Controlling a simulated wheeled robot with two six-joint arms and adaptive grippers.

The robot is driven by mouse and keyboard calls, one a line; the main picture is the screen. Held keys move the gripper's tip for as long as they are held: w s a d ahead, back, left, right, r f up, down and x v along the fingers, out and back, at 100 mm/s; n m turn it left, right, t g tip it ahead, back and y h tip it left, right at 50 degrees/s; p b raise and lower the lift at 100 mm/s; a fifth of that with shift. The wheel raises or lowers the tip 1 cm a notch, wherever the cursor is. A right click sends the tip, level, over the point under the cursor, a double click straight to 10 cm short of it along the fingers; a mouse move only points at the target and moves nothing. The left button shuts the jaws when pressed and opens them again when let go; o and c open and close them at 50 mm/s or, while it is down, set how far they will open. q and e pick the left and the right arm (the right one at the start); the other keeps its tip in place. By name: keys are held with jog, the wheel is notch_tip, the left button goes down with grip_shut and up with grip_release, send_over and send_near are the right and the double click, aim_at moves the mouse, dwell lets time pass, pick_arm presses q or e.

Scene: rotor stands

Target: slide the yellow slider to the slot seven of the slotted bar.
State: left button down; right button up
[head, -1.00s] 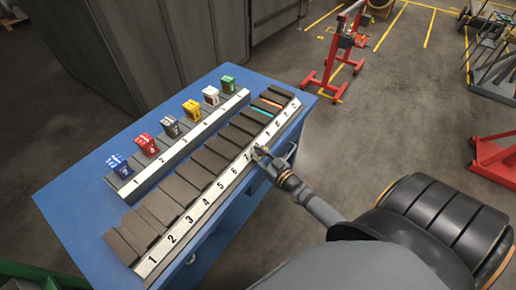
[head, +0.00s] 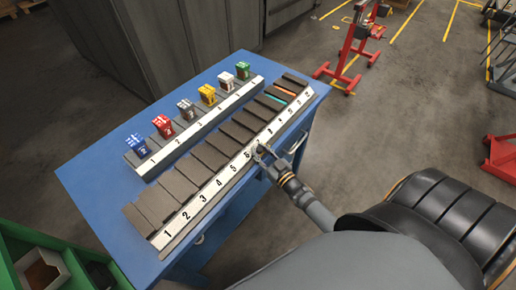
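The yellow slider (head: 207,95) stands on the shorter back bar (head: 200,127), fourth from the left in a row of coloured sliders. The longer front bar (head: 190,213) has a white numbered strip and dark plates (head: 203,156) behind it, with teal and orange strips toward its far end. My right gripper (head: 262,152) is at the front edge of the long bar, over the strip around number 7, which it hides. It is well apart from the yellow slider. Its fingers are too small to tell whether they are open. My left gripper is not in view.
Blue (head: 136,143), red (head: 163,125), grey (head: 186,108), white (head: 226,78) and green (head: 242,70) sliders flank the yellow one. The blue table (head: 95,180) is bare at its left. A green bin (head: 60,262) stands at the lower left. A red stand (head: 355,50) is beyond the table.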

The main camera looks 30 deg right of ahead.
jog(key=shift+o, duration=1.2)
jog(key=shift+s+r, duration=0.1)
jog(key=shift+r, duration=0.15)
jog(key=s+d, duration=0.1)
jog(key=s, duration=1)
jog(key=shift+s+d, duration=0.3)
jog(key=shift+s, duration=0.05)
jog(key=s+d+f+g+h, duration=0.1)
jog(key=s+d+f+g, duration=0.15)
jog(key=f, duration=0.65)
jog(key=s+d+f+m+g+h+b, duration=0.1)
jog(key=s+f+g, duration=0.2)
jog(key=f, duration=0.6)
jog(key=s+d+f+g+h, duration=0.1)
jog(key=s+f+g, duration=0.2)
jog(key=f, duration=0.7)
jog(key=s+a+f+g, duration=0.2)
jog(key=s+f+g, duration=0.2)
jog(key=s+f, duration=0.3)
jog(key=s+a+f+g, duration=0.2)
jog(key=s+f+g, duration=0.2)
jog(key=s+f, duration=0.3)
jog(key=s, duration=0.5)
jog(key=shift+f+b, duration=0.15)
jog(key=shift+b, duration=0.25)
